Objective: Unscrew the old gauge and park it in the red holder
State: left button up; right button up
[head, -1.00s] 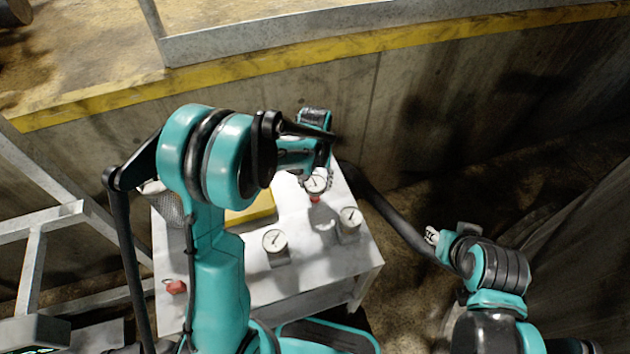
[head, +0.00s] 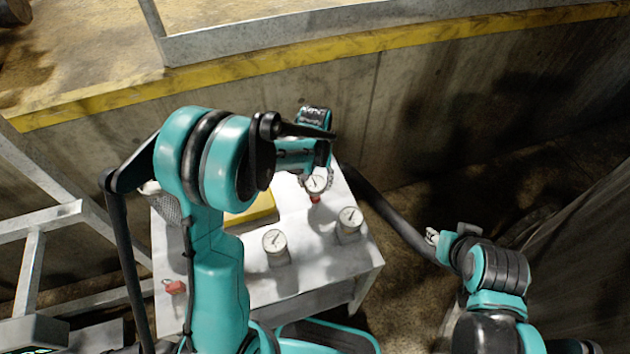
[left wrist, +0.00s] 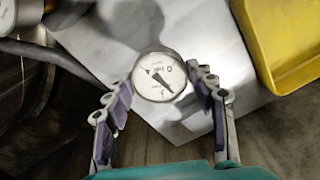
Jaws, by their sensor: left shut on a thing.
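A round white-faced gauge (head: 316,181) sits between the fingers of my left gripper (head: 317,174) over the back right of the white table. In the left wrist view the same gauge (left wrist: 159,77) shows face-on, with the fingers of my left gripper (left wrist: 162,100) on either side, shut on it. A small red part (head: 314,198), perhaps the red holder, shows just below the gauge in the head view. I cannot tell whether they touch. My right gripper (head: 436,237) is off to the right of the table, small and unclear.
Two more gauges, one at the front (head: 275,241) and one at the right (head: 349,219), stand on the white table (head: 300,285). A yellow tray (left wrist: 290,45) lies near the gripper. A red item (head: 176,287) is at the table's left. A dark hose (head: 385,210) runs behind the right edge.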

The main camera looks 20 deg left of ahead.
pick_arm(q)
jog(key=shift+f+b, duration=1)
jog(key=shift+f, duration=0.25)
dwell(0.5)
jog(key=o, duration=1.4)
jog(key=shift+c, duration=0.6)
jog(key=shift+r+p, duration=2.4)
jog(key=shift+r, duration=1.2)
